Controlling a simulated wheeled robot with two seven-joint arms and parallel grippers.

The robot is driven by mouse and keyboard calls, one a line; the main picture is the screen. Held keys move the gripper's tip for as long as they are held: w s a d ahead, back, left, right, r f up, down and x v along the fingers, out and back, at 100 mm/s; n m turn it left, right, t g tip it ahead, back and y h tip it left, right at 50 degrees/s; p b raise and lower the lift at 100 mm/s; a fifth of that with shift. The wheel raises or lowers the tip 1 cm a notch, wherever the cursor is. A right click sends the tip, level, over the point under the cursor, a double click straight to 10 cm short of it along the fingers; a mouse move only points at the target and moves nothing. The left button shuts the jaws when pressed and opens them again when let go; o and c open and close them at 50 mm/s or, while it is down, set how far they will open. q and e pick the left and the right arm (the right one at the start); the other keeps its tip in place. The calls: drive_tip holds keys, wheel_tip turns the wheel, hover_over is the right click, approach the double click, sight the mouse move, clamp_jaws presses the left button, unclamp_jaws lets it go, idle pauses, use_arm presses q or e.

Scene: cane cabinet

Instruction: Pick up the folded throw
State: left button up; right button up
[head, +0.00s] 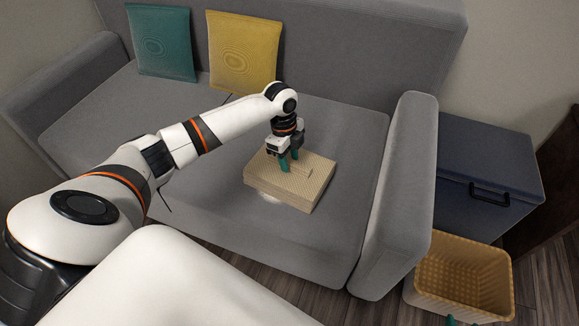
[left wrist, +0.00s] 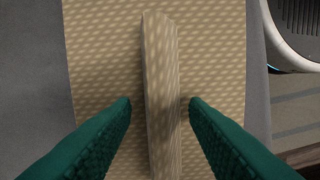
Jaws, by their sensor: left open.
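The folded throw (head: 305,195) is a beige, patterned, box-like bundle lying on the grey sofa seat, near its front edge. In the left wrist view the throw (left wrist: 100,50) has a raised narrow ridge (left wrist: 160,85) along its middle. My left gripper (head: 290,161) points down at the top of the throw. Its green fingers (left wrist: 160,105) are open, one on each side of the ridge, with a gap on both sides. Whether the fingertips touch the throw's top cannot be told.
The grey sofa (head: 335,135) has a right armrest (head: 400,190) close to the throw. A teal cushion (head: 161,43) and a yellow cushion (head: 243,50) lean on its back. A dark blue chest (head: 485,165) and a yellow woven basket (head: 462,275) stand to the right.

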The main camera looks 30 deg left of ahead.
use_arm(q)
drive_tip(key=shift+c, duration=0.3)
clamp_jaws()
idle(1.1)
